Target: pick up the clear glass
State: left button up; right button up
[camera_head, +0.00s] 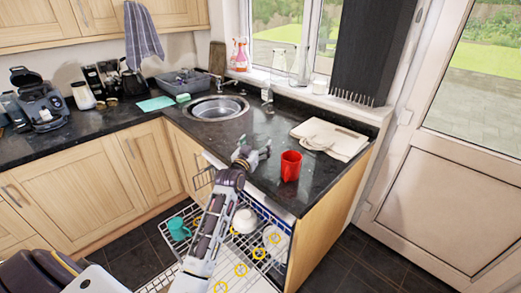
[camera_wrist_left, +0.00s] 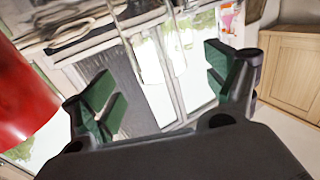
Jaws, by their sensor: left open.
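The clear glass (camera_wrist_left: 152,50) shows in the left wrist view as a see-through shape between the open fingers, toward the top of the picture. It appears upside down there, with the window behind it. In the head view I cannot make it out clearly against the dark worktop. My left gripper (camera_head: 254,153) is open and empty over the worktop's front edge, left of a red cup (camera_head: 290,166). Its green-padded fingers (camera_wrist_left: 160,82) stand wide apart in the left wrist view. I cannot tell how far the glass is from them. My right gripper is not in view.
The red cup (camera_wrist_left: 22,95) is close on the left in the wrist view. Pale boards (camera_head: 332,138) lie at the worktop's right, and a sink (camera_head: 218,107) is behind left. An open dishwasher rack (camera_head: 262,222) with a white bowl (camera_head: 244,221) is below my arm.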

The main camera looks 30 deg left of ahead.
aim_at(261, 137)
pick_arm(q)
jog(key=shift+w+a, duration=0.15)
jog(key=shift+w, duration=1.1)
jog(key=shift+w+a, duration=0.1)
jog(key=shift+w, duration=1.1)
jog(key=shift+r, duration=0.1)
jog(key=c, duration=1.5)
jog(key=shift+r, duration=0.15)
jog(key=shift+c, duration=0.3)
notch_tip(261, 137, up, 10)
